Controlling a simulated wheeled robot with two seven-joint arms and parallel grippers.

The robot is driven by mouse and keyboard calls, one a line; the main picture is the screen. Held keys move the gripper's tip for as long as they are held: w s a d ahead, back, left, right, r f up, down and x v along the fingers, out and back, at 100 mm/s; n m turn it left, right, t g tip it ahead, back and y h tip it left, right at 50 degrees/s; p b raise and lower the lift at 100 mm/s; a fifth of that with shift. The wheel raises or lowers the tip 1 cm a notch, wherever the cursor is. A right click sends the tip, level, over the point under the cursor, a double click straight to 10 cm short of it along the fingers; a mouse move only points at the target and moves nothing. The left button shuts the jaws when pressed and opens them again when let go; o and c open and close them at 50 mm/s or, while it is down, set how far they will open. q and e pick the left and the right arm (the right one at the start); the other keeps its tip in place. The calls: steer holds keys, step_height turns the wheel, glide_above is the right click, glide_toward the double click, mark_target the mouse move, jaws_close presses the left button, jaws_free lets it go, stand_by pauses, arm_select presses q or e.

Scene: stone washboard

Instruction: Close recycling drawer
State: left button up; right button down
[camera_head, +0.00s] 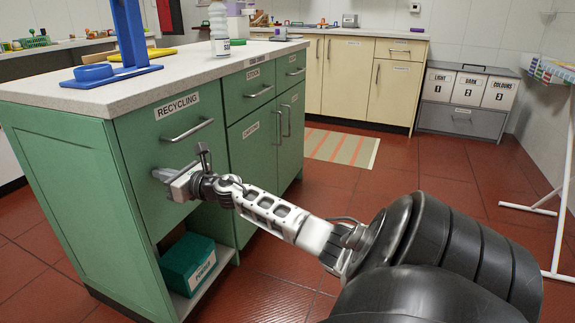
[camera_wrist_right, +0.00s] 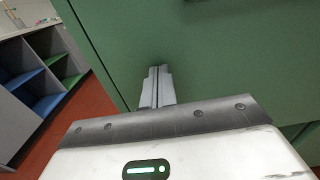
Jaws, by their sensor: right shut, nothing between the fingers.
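The recycling drawer (camera_head: 150,140) is the green front labelled RECYCLING at the near end of the green cabinet, with a metal bar handle (camera_head: 188,131). In the head view its front looks about level with the cabinet; I cannot tell if a small gap is left. My right gripper (camera_head: 160,175) is shut and empty, with its fingertips at the drawer front below and left of the handle. In the right wrist view the closed fingers (camera_wrist_right: 157,86) point at the green panel (camera_wrist_right: 190,40). Contact is unclear. My left gripper is not in view.
A teal box (camera_head: 187,262) sits in the open space under the drawer. The worktop (camera_head: 110,92) holds a blue stand (camera_head: 133,40) and a bottle (camera_head: 219,30). Laundry bins (camera_head: 468,90) and a white rack (camera_head: 560,210) are at right.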

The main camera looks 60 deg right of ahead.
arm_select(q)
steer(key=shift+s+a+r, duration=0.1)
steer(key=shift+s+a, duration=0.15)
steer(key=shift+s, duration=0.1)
arm_select(e)
steer(key=shift+w+r, duration=0.3)
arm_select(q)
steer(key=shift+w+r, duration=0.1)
arm_select(e)
steer(key=shift+a, duration=0.15)
